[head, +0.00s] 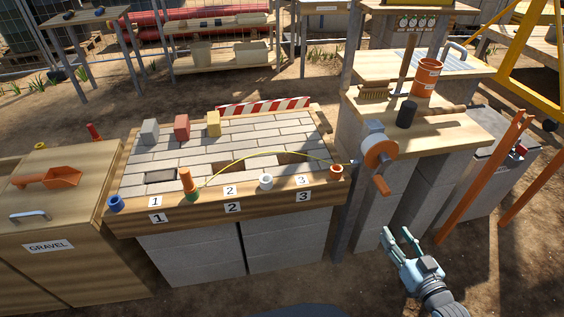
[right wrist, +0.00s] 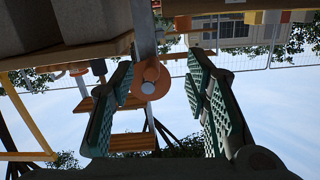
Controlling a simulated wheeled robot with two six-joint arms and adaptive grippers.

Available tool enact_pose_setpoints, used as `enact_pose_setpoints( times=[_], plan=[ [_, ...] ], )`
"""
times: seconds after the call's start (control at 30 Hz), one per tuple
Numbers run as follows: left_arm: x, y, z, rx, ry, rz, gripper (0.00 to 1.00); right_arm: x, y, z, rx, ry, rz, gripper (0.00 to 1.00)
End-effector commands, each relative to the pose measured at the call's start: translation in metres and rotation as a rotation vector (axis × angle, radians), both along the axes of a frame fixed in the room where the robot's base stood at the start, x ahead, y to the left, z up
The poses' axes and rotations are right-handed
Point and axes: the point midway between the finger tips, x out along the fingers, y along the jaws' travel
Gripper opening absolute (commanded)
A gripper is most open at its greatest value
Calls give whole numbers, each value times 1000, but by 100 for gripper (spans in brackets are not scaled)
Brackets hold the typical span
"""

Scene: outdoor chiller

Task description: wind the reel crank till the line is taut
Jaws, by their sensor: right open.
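The orange reel (head: 379,151) is mounted on a post at the right end of the brick wall panel. Its orange crank (head: 382,185) hangs down toward the front. A thin yellow line (head: 262,152) runs in a slack curve over the bricks from near the orange plug on the left to the reel. My right gripper (head: 396,232) is open and empty, below and a little right of the crank, apart from it. In the right wrist view the open fingers (right wrist: 160,72) frame the orange reel (right wrist: 152,72) beyond them. My left gripper is out of view.
A block stand with a wooden top (head: 450,130) rises right of the reel. Orange slanted bars (head: 484,182) stand farther right. Bare ground lies around the gripper.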

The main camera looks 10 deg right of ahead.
Motion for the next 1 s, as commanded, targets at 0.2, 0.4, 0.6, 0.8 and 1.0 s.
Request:
enact_pose_setpoints(
  times=[0.2,0.4,0.6,0.8,1.0],
  plan=[
    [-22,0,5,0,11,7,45,4,-20,38,9,-118,-10,43],
    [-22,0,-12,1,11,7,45,36,-20,34,9,-119,-8,43],
    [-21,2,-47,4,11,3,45,95,-21,30,9,-121,-10,43],
    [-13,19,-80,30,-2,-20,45,132,-19,28,8,-112,3,43],
    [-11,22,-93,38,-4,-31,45,145,-21,33,9,-113,-5,43]
  ],
)
